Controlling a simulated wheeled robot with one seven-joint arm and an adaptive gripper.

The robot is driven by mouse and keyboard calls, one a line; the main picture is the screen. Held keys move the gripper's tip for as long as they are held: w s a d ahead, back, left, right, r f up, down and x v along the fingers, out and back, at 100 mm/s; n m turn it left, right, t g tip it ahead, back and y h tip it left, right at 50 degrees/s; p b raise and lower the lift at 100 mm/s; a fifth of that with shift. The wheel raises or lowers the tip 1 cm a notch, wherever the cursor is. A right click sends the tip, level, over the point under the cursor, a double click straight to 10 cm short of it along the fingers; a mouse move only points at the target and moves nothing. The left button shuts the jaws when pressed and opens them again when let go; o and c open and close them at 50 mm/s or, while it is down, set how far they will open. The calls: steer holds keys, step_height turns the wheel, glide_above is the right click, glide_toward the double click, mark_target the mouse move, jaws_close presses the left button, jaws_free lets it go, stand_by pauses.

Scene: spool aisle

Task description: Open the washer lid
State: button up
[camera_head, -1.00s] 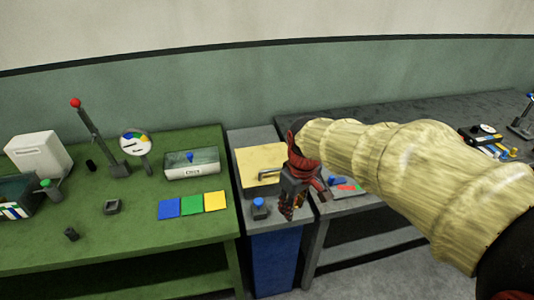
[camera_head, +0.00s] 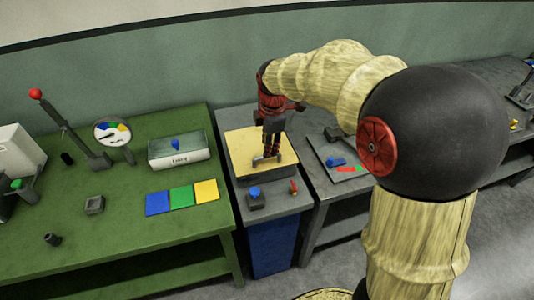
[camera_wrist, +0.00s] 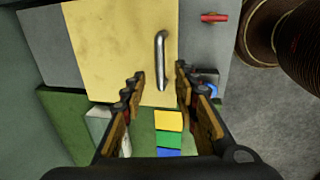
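The washer is a grey-topped unit with a blue front (camera_head: 272,248). Its yellow lid (camera_head: 240,150) lies flat on top, and it fills much of the wrist view (camera_wrist: 110,45). A metal bar handle (camera_wrist: 160,60) stands on the lid near its front edge. My gripper (camera_head: 268,157) is over the lid, pointing down at the handle, which it partly hides in the head view. In the wrist view my gripper (camera_wrist: 158,77) is open, with the handle in the gap between the fingertips. I cannot tell whether a finger touches it.
A blue button on a dark box (camera_head: 255,194) and a red lever (camera_head: 293,187) sit in front of the lid. A green bench (camera_head: 110,245) with coloured tiles (camera_head: 181,196) and a gauge (camera_head: 112,132) stands left. A grey bench (camera_head: 335,195) stands right.

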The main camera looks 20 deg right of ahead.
steer(key=f, duration=0.2)
steer(key=w+f+b, duration=0.1)
steer(key=f, duration=0.2)
steer(key=c, duration=0.3)
steer(key=c, duration=0.4)
jaws_close()
